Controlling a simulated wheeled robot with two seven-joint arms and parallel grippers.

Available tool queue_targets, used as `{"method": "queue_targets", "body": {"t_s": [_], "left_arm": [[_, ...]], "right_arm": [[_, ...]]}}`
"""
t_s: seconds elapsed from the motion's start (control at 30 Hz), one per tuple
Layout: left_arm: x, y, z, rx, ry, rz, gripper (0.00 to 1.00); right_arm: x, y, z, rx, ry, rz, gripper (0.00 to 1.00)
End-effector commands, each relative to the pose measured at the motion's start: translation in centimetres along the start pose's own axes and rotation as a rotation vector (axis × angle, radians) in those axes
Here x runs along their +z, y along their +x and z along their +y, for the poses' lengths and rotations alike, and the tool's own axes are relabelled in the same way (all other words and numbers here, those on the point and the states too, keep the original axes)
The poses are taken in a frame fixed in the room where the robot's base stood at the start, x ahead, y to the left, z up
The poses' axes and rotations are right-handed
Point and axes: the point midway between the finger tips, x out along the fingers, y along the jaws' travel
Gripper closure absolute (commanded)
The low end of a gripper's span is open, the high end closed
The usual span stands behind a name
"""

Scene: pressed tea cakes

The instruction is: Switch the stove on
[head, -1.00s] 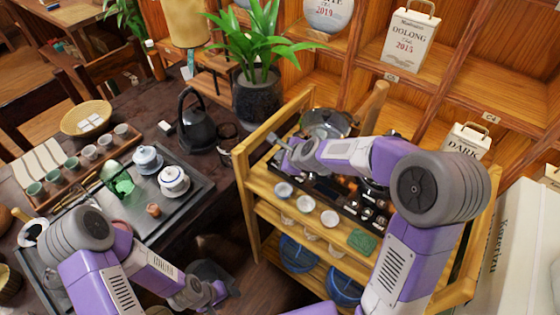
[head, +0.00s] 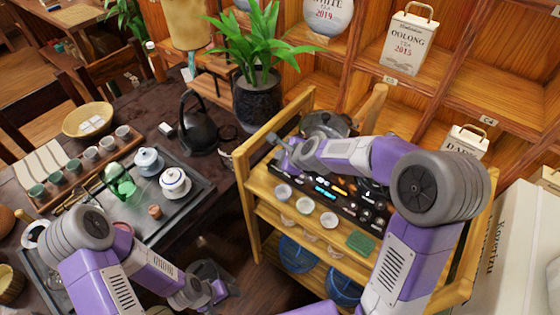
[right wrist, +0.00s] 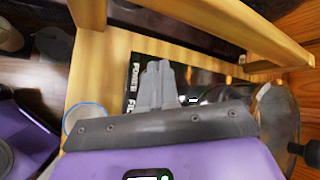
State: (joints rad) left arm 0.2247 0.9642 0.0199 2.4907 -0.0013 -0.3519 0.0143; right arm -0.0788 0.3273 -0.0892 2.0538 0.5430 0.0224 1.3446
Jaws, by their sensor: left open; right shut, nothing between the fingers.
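The stove (head: 345,197) is a black panel on the top shelf of a wooden cart, with blue and orange lit marks along its front. The right wrist view shows white lettering reading POWER (right wrist: 136,73) on its black top. My right gripper (head: 273,139) is shut and empty over the panel's left end. In the right wrist view its fingertips (right wrist: 158,66) are beside the lettering; I cannot tell if they touch the panel. My arm hides part of the stove. My left gripper (head: 222,291) is open and empty, low over the floor between table and cart.
A glass pot (head: 326,122) stands at the back of the cart, close to my right gripper. The cart's raised wooden rail (head: 272,127) is beside it. White cups (head: 305,205) stand in front of the stove. A tea tray (head: 195,197) and black kettle (head: 196,128) are on the left table.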

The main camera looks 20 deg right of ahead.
Motion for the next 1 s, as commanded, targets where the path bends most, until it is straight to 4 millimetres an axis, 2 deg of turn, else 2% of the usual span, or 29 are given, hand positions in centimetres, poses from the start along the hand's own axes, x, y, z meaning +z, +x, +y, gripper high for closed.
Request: {"method": "queue_targets", "body": {"t_s": [0.27, 0.73, 1.0], "left_arm": [[0.0, -0.4, 0.1, 0.0, 0.0, 0.0, 0.34], [0.2, -4.6, 1.7, 0.0, 0.0, 0.0, 0.34], [0.2, -4.6, 1.7, 0.0, 0.0, 0.0, 0.34]], "right_arm": [[0.2, -0.3, -0.2, 0.0, 0.0, 0.0, 1.0], [2.5, -3.4, -2.5, 0.0, 0.0, 0.0, 1.0], [2.5, -3.4, -2.5, 0.0, 0.0, 0.0, 1.0]]}}
